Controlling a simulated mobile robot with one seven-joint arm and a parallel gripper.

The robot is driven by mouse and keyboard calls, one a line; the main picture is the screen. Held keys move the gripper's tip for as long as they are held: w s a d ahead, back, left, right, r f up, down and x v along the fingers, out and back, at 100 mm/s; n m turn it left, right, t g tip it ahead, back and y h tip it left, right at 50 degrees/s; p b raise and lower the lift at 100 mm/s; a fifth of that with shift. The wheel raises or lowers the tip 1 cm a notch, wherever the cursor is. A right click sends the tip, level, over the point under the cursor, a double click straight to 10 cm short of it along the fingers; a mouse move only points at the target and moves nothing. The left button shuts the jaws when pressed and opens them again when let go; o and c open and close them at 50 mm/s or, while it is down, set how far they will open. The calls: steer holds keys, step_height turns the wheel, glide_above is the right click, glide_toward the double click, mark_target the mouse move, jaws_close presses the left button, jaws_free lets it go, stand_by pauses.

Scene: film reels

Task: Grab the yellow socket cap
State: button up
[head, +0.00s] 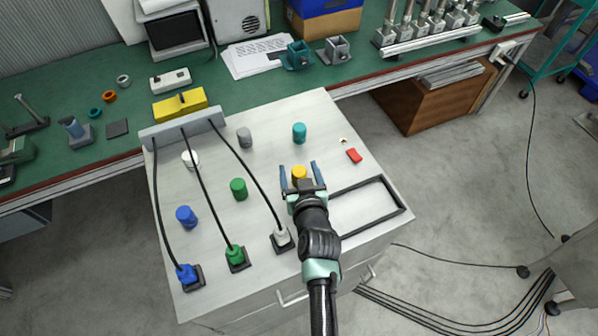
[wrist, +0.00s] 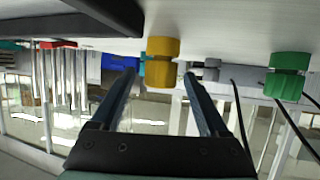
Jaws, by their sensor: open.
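The yellow socket cap (head: 299,173) stands upright on the white cabinet top (head: 325,115). My gripper (head: 299,166) is open and empty, with its two blue fingers on either side of the cap in the head view. The wrist view appears upside down. There the yellow cap (wrist: 162,62) shows between the spread fingertips (wrist: 159,76), with its full width visible. I cannot tell whether either finger touches it. In the head view, my gripper hides the near side of the cap.
A green cap (head: 238,189), blue cap (head: 186,216), teal cap (head: 299,132), grey cap (head: 244,138) and white cap (head: 190,158) stand around. Black cables run to a green plug (head: 235,254), blue plug (head: 187,274) and white plug (head: 281,237). A black frame (head: 385,181) lies right.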

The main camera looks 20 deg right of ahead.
jaws_close()
stand_by(0.4)
